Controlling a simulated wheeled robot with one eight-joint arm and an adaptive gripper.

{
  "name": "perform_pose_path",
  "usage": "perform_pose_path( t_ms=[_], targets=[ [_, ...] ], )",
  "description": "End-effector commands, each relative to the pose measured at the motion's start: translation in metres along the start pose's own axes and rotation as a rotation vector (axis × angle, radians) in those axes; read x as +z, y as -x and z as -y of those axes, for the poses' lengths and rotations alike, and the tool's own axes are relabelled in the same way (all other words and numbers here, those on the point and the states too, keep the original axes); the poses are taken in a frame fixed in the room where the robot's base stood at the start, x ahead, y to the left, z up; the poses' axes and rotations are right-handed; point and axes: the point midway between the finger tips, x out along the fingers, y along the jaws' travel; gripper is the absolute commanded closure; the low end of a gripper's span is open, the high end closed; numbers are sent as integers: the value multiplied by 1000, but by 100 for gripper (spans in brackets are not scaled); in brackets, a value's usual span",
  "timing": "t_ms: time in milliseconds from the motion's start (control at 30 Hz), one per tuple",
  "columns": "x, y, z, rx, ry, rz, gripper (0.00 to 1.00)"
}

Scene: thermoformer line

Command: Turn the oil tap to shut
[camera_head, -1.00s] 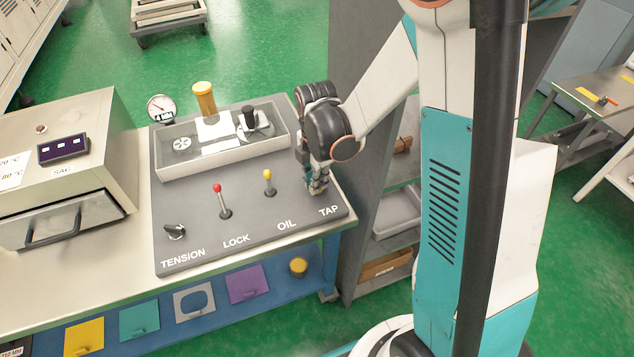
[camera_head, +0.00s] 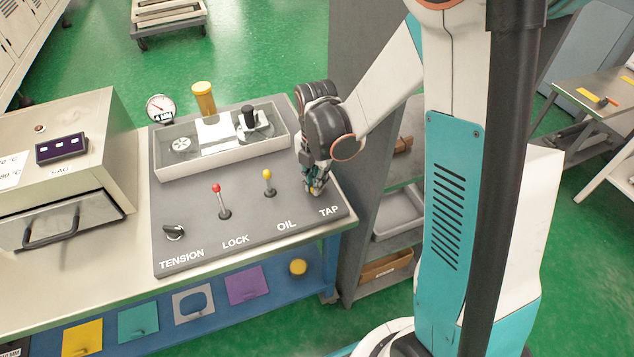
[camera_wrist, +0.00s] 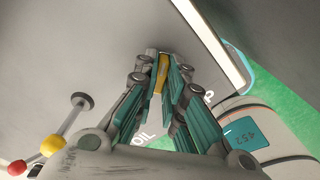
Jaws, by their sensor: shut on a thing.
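My gripper (camera_head: 316,189) points down at the right end of the grey control panel (camera_head: 204,250), just behind the printed words OIL and TAP. In the wrist view my gripper (camera_wrist: 161,84) has its teal fingers closed around the yellow handle of the oil tap (camera_wrist: 160,72). The base of the tap is mostly hidden behind the fingers. In the head view the tap is hidden by my gripper, so the angle of its handle cannot be told there.
A yellow-knobbed lever (camera_head: 268,182) and a red-knobbed lever (camera_head: 221,200) stand left of my gripper, with a black tension knob (camera_head: 174,232) further left. A light tray (camera_head: 172,164) lies behind them. A grey shelf rack (camera_head: 398,215) stands close on the right.

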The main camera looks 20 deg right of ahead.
Motion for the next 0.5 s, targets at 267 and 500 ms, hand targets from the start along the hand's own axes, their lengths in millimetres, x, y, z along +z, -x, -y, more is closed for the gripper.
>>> perform_pose_path(
  t_ms=[267, 500],
  targets=[
    [0, 0, 0, 1, 117, 1, 100],
    [0, 0, 0, 1, 149, 1, 100]
  ],
)
